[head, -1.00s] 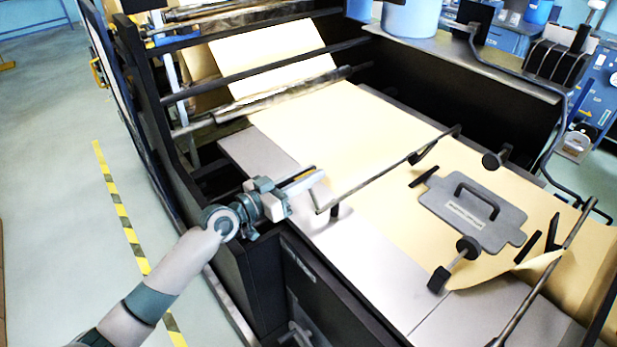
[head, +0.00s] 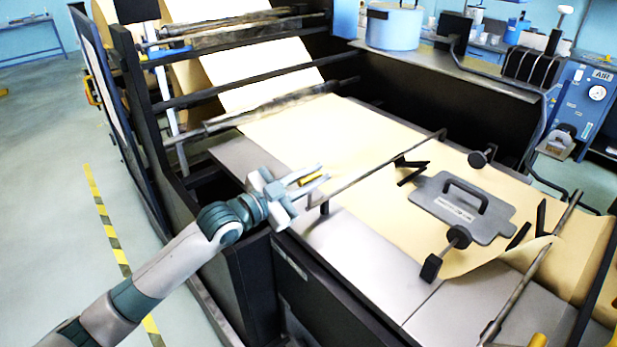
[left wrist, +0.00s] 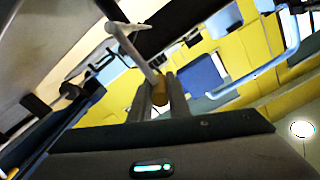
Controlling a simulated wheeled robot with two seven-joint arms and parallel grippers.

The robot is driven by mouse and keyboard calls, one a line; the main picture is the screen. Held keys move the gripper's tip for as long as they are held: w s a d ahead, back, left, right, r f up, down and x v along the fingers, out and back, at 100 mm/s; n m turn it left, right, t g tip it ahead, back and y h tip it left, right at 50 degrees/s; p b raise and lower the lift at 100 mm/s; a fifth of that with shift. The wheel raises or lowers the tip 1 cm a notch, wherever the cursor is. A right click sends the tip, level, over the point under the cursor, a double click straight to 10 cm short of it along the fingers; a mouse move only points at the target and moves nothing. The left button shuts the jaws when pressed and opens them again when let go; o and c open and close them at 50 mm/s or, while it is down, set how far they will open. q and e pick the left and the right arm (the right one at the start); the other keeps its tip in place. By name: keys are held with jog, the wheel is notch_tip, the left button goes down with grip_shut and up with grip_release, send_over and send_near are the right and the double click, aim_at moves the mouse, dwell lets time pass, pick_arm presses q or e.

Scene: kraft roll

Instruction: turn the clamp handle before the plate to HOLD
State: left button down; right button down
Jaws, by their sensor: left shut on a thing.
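The clamp bar (head: 385,165) crosses the paper before the grey plate (head: 462,207). Its handle is at the bar's left end, and the handle's yellow grip (head: 311,179) shows between the fingers of my left gripper (head: 318,177). My left gripper is shut on this grip. In the left wrist view, the yellow grip (left wrist: 160,89) sits between the two grey fingers, with a pale rod (left wrist: 134,44) running up from it. I cannot read any HOLD mark. The handle's joint with the bar is partly hidden. My right gripper is not in view.
Kraft paper (head: 345,140) runs over the machine bed. The plate has a dark carrying handle, with black knobs (head: 458,238) and strips around it. Open floor lies left.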

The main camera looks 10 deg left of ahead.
pick_arm(q)
jog(key=shift+s+d+f+m, duration=0.25)
jog(key=shift+s+d+m, duration=0.25)
jog(key=shift+m, duration=0.45)
jog(key=shift+s+d+f+m, duration=0.2)
jog(key=shift+s+d+m, duration=0.35)
jog(key=shift+m, duration=0.45)
jog(key=shift+s+d+f+m, duration=0.3)
jog(key=shift+d+m, duration=0.3)
jog(key=shift+m, duration=0.35)
jog(key=c, duration=1.7)
grip_release()
jog(key=shift+s, duration=0.1)
